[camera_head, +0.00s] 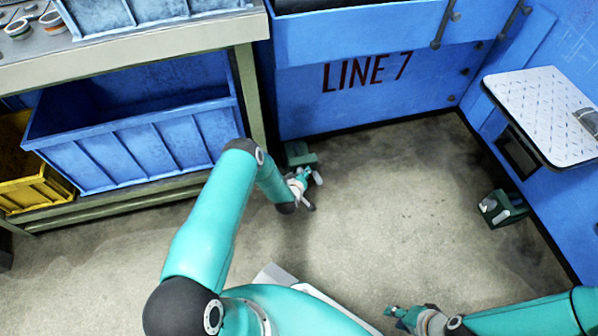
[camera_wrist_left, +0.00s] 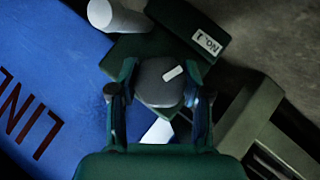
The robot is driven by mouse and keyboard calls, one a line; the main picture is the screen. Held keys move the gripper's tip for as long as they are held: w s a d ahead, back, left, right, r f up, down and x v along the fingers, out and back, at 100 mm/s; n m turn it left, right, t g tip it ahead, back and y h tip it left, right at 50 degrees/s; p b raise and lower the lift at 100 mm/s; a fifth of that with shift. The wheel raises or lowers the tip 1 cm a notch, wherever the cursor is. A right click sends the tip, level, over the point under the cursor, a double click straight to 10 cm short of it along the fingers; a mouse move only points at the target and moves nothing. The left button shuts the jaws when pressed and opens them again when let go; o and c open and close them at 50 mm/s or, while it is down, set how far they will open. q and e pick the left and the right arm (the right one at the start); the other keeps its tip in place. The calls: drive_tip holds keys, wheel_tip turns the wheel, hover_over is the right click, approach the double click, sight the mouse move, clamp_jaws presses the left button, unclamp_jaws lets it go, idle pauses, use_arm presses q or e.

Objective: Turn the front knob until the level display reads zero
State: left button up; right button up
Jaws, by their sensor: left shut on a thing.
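A small green device (camera_head: 301,155) stands on the floor against the blue LINE 7 panel; its green housing (camera_wrist_left: 185,28) fills the upper middle of the left wrist view. A dark grey knob (camera_wrist_left: 158,82) with a short white mark sits on it. My left gripper (camera_head: 304,180) is at the device, its two fingers (camera_wrist_left: 160,95) shut on either side of the knob. A white cylinder (camera_wrist_left: 118,17) shows beside the housing. I cannot make out a level reading in either view. My right gripper (camera_head: 400,314) is low over the floor, away from the device, too small to judge.
A similar green unit (camera_head: 502,208) stands on the floor at the right, below a white patterned shelf (camera_head: 543,110). A bench with a blue bin (camera_head: 130,135) and a yellow bin (camera_head: 35,185) borders the left. The floor between is clear.

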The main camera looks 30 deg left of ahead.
use_arm(q)
drive_tip(key=shift+s+d+f+m+g, duration=0.1)
drive_tip(key=shift+d+f+m+g, duration=0.15)
drive_tip(key=shift+d+m+g, duration=0.3)
drive_tip(key=shift+a+y, duration=0.1)
drive_tip(key=shift+y, duration=0.2)
drive_tip(key=o, duration=1.1)
drive_tip(key=shift+o, duration=0.4)
drive_tip(key=shift+a+r, duration=0.1)
drive_tip(key=shift+a, duration=0.15)
drive_tip(key=shift+r, duration=0.1)
drive_tip(key=v, duration=1.1)
drive_tip(key=shift+s+d+r, duration=0.2)
drive_tip(key=shift+d+r, duration=0.05)
